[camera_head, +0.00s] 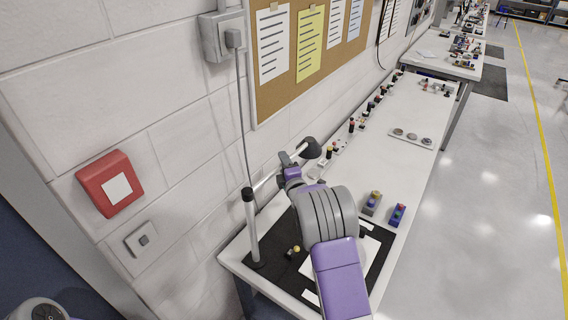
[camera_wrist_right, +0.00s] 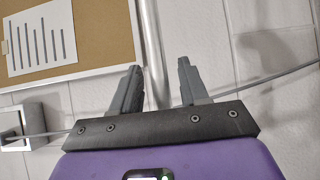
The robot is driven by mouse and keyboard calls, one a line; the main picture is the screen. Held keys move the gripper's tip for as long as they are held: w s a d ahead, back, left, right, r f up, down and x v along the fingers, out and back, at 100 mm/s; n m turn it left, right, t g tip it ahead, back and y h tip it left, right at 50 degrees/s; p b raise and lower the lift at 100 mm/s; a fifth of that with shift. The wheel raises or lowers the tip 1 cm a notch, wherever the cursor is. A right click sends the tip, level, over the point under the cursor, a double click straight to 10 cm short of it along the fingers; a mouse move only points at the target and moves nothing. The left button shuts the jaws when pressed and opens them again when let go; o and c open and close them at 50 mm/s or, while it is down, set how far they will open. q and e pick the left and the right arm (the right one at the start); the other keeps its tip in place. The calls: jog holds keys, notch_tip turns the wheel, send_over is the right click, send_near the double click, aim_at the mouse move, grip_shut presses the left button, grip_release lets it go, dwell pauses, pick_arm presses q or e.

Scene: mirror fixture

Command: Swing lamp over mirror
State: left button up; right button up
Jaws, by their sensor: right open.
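The lamp has an upright post (camera_head: 251,228) at the near left of the bench, and a thin arm runs from it up and right to a dark lamp head (camera_head: 311,148). My right gripper (camera_head: 287,159) is at the lamp arm, close to the head. In the right wrist view my right gripper (camera_wrist_right: 158,68) is open, and a pale rod (camera_wrist_right: 150,45), seemingly the lamp arm, shows between its fingers. I cannot tell if they touch. A white flat piece (camera_head: 369,250) lies on the black mat (camera_head: 283,267), mostly behind my right arm. I cannot make out the mirror. My left gripper is out of view.
The wall with a cork board (camera_head: 285,95) and a cabled socket box (camera_head: 218,38) stands close on the left. Small parts (camera_head: 372,203) and a blue block (camera_head: 398,214) stand right of my arm. A tray (camera_head: 411,138) lies farther along the bench.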

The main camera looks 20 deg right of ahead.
grip_shut()
